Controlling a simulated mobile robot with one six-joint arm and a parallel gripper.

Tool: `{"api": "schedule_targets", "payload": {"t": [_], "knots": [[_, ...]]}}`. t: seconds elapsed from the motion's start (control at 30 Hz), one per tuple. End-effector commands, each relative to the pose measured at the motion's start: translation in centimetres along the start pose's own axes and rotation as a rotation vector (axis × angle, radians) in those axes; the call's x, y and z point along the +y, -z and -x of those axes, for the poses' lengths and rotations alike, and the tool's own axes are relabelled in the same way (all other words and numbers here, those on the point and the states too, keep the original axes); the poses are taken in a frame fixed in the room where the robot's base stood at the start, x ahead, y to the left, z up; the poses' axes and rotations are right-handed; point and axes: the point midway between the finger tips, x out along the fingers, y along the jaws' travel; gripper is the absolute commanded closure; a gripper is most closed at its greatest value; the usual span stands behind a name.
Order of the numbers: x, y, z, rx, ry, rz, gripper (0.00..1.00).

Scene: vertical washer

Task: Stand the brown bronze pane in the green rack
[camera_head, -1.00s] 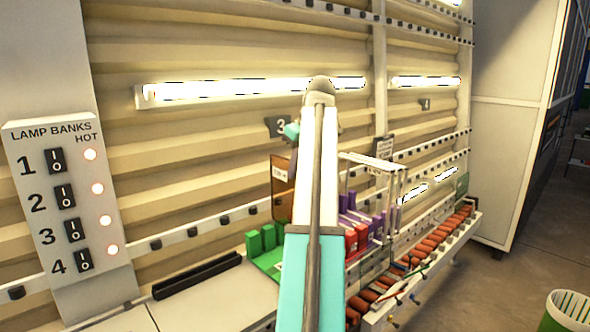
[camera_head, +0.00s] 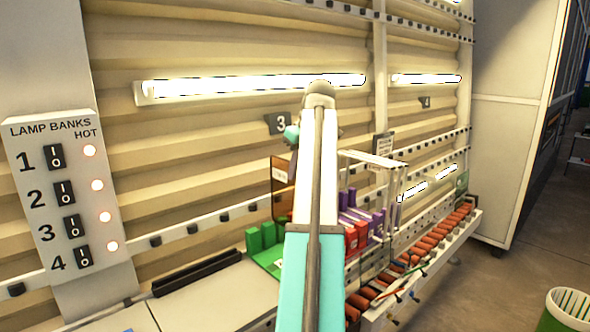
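The brown bronze pane (camera_head: 281,202) is see-through with a dark edge. It stands upright just left of my arm, and its right part is hidden behind the arm. The green rack (camera_head: 256,240) is at the left end of the bench row, with several green blocks. The pane's lower edge is close to these blocks; I cannot tell if it is seated between them. My arm reaches away over the bench. A teal wrist part shows beside it, above the pane, but my fingers are hidden behind the arm, so any grip on the pane cannot be seen.
Red blocks (camera_head: 351,240) and purple blocks (camera_head: 351,198) stand right of my arm, near a white frame (camera_head: 372,158). A long row of orange-brown pieces (camera_head: 436,244) runs further right. A lit lamp tube (camera_head: 230,86) crosses the wall. A switch panel (camera_head: 66,200) is at left.

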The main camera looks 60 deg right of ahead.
Motion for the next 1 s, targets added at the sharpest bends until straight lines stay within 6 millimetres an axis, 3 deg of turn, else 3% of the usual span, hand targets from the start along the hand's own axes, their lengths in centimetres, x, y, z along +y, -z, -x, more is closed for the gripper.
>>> {"api": "schedule_targets", "payload": {"t": [1.0], "knots": [[0.0, -0.8, -2.1, 0.002, 0.0, 0.001, 1.0]]}}
